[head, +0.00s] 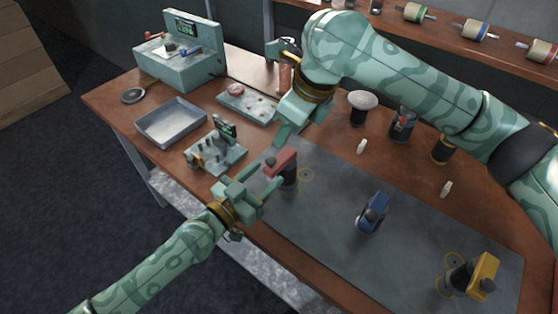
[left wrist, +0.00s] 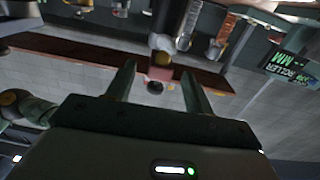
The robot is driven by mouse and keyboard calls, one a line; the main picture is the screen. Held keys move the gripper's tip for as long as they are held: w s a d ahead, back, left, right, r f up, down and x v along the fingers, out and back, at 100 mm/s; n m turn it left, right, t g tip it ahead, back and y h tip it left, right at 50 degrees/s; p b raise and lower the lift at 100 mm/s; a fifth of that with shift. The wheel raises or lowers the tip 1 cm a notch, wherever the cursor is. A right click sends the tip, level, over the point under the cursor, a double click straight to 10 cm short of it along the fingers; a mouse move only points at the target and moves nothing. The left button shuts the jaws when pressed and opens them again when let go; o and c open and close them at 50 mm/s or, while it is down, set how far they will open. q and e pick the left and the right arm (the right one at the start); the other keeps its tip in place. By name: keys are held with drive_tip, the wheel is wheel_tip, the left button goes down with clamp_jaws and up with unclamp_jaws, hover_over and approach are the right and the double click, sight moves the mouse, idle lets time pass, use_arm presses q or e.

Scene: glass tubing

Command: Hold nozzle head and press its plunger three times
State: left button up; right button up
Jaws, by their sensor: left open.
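A red nozzle head (head: 283,160) on a dark body stands on the grey mat (head: 325,222), near the mat's far left corner. My left gripper (head: 268,178) is open just to its lower left, with the fingers pointing at it. In the left wrist view a reddish part of the nozzle head (left wrist: 160,74) with a dark round end shows between the two spread fingers (left wrist: 158,68); no contact is clear. My right gripper (head: 283,133) points down just above the red head; its finger gap is hard to see. I cannot tell whether it touches the plunger.
A small fixture (head: 215,155), a metal tray (head: 170,122) and a green box machine (head: 180,62) are to the left. Dark jars (head: 403,122) stand behind the mat.

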sight(292, 150)
use_arm(q)
drive_tip(key=x, duration=0.7)
drive_tip(key=shift+w, duration=0.1)
